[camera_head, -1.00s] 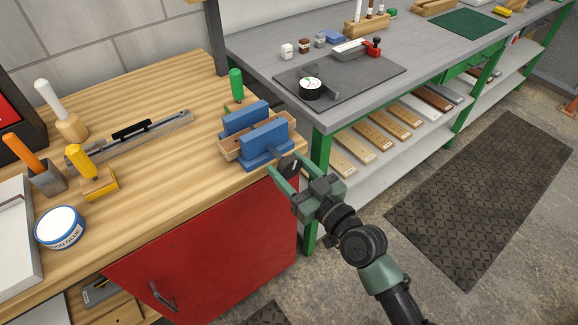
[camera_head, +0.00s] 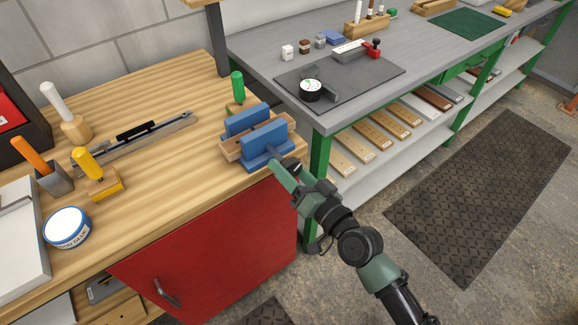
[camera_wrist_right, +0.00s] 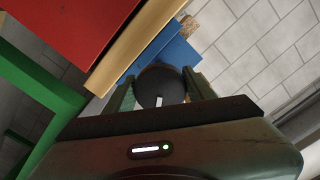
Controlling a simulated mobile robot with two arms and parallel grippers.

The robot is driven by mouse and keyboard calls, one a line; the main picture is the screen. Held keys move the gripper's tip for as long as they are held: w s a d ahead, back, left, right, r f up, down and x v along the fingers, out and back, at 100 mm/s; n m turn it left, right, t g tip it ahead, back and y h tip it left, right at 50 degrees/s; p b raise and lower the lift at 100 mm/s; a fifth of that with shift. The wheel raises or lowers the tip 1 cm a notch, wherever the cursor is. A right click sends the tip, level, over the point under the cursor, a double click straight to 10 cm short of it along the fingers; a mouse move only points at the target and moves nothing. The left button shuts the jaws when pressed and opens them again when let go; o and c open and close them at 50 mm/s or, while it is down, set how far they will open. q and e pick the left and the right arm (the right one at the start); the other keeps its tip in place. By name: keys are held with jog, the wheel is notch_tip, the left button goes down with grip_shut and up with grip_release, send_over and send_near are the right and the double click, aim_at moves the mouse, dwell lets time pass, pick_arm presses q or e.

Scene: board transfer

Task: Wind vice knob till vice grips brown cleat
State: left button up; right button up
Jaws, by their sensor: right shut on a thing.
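The blue vice (camera_head: 268,152) is at the right front corner of the wooden bench. The brown cleat (camera_head: 231,150) lies between its two blue jaws, with its left end sticking out; I cannot tell if both jaws touch it. The dark round vice knob (camera_head: 292,164) faces the front of the bench. My right gripper (camera_head: 285,170) is shut on the knob. In the right wrist view the knob (camera_wrist_right: 160,82), with a white mark on its lower part, sits between the two fingers, and the blue vice (camera_wrist_right: 178,55) shows behind it. My left gripper is not in view.
The wooden bench (camera_head: 150,195) holds a green-handled tool (camera_head: 238,88), a yellow-handled tool (camera_head: 88,163) and a glue tin (camera_head: 67,227). A red cabinet door (camera_head: 210,240) is below the vice. A grey table (camera_head: 262,62) with green legs stands close to the right.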

aim_at(292, 174)
jog(key=shift+m, duration=1)
jog(key=o, duration=1.3)
jog(key=shift+o, duration=0.2)
jog(key=b+v, duration=0.1)
jog(key=v, duration=0.6)
jog(key=shift+s+d, duration=0.25)
jog(key=shift+s, duration=0.05)
